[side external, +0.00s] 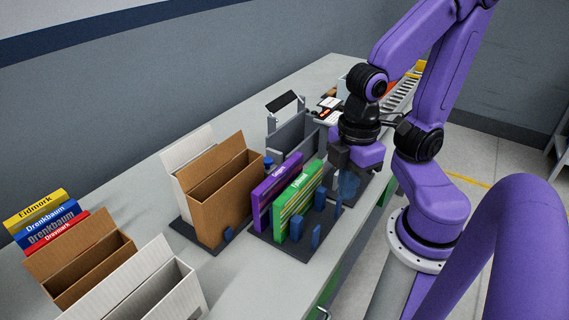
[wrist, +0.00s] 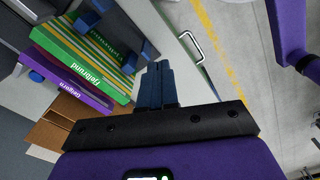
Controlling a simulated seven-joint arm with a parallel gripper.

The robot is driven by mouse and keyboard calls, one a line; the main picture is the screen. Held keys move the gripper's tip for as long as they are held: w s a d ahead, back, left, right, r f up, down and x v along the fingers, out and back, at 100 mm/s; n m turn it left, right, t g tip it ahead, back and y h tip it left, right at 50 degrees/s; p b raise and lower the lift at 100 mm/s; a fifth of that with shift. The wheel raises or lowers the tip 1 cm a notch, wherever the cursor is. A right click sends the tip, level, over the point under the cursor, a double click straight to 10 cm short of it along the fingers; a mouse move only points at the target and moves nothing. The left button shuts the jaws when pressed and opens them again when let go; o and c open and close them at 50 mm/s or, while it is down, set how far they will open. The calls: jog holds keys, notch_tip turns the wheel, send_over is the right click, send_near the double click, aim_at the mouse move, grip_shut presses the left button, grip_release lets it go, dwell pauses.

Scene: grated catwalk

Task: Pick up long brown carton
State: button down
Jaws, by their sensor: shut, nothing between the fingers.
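Two open-topped brown cartons show in the side view; I cannot tell which one the task means. One brown carton (side external: 236,199) stands upright on a dark base in the middle of the bench, in front of a white carton. The other brown carton (side external: 97,275) is at the near left. Part of a brown carton (wrist: 58,128) shows at the lower left of the wrist view. My gripper (side external: 348,186) is shut and empty at the bench's right edge, right of the green box and apart from both cartons. Its blue fingers (wrist: 155,88) are together in the wrist view.
A purple box (side external: 272,200) and a green box (side external: 296,203) stand in a dark holder with blue posts, between my gripper and the middle carton. White cartons (side external: 150,285), stacked small boxes (side external: 45,220) and a grey bin (side external: 290,137) are also on the bench.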

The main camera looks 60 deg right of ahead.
jog(key=c, duration=1.3)
grip_release()
jog(key=shift+o, duration=0.2)
notch_tip(320, 180, up, 8)
jog(key=m, duration=3)
send_over(231, 198)
jog(key=d, duration=0.2)
notch_tip(231, 198, down, 18)
jog(key=shift+d+r+m, duration=0.15)
jog(key=shift+d+m, duration=0.1)
jog(key=shift+m, duration=0.05)
